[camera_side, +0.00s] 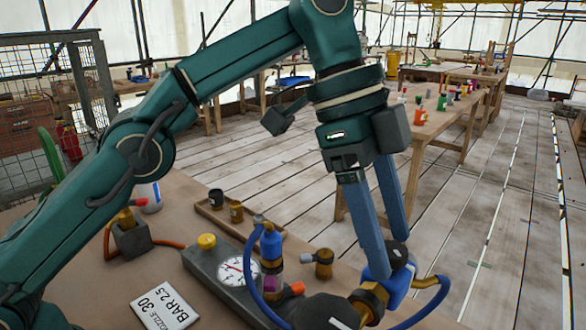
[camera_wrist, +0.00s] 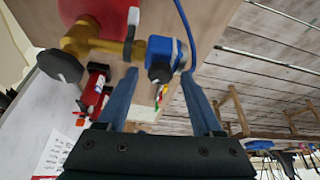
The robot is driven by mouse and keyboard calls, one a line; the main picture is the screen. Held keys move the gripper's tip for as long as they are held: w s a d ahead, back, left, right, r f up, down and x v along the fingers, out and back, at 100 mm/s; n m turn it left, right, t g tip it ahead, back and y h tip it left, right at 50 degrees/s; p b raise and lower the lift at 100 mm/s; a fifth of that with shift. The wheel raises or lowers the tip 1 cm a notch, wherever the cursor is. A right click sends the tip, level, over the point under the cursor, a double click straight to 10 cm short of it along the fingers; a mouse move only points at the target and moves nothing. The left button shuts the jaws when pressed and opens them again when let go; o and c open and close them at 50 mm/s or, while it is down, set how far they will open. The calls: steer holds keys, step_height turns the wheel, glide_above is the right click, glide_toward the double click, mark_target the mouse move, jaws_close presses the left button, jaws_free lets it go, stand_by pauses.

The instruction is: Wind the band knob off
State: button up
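A brass fitting (camera_side: 369,301) at the lower right of the side view carries a blue knob (camera_side: 398,281) with a dark cap. In the wrist view the blue knob (camera_wrist: 162,52) sits on the end of a brass body (camera_wrist: 85,38). It is the likeliest band knob, though no band shows clearly. My gripper (camera_side: 388,255) points down at it from above. In the wrist view my gripper (camera_wrist: 158,75) has its fingers apart, one on each side of the knob, with a gap visible at the left finger. Contact at the right finger is unclear.
A dark round handwheel (camera_side: 325,312) sits beside the brass fitting. Blue hoses (camera_side: 432,305) loop close by. A gauge (camera_side: 236,271), a blue bottle-shaped part (camera_side: 271,243) and a small brass piece (camera_side: 323,264) stand left. A printed card (camera_side: 164,307) lies at front left.

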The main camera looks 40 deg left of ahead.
steer(key=shift+n, duration=0.3)
steer(key=n+t, duration=0.1)
steer(key=n, duration=0.2)
steer(key=shift+s, duration=0.2)
steer(key=n+t+y, duration=0.1)
steer(key=n, duration=0.2)
steer(key=n+t, duration=0.1)
steer(key=n, duration=0.1)
steer(key=shift+s+d+n+y, duration=0.15)
steer(key=shift+d+n+y, duration=0.05)
steer(key=shift+n+y, duration=0.2)
steer(key=v, duration=0.4)
steer(key=shift+s+r, duration=0.1)
steer(key=shift+r, duration=0.3)
steer(key=s+a+r+n+t+y, duration=0.1)
steer(key=a+r+n, duration=0.1)
steer(key=a+r, duration=0.35)
steer(key=s+a+r+n+t, duration=0.1)
steer(key=a+r+n+t, duration=0.15)
steer(key=a, duration=0.55)
steer(key=s+a+f+n+g+y, duration=0.1)
steer(key=s+a+f+n, duration=0.1)
steer(key=s+a, duration=0.6)
steer(key=shift+s+f+n+y, duration=0.4)
steer(key=shift+s+f, duration=0.25)
steer(key=shift+s, duration=0.2)
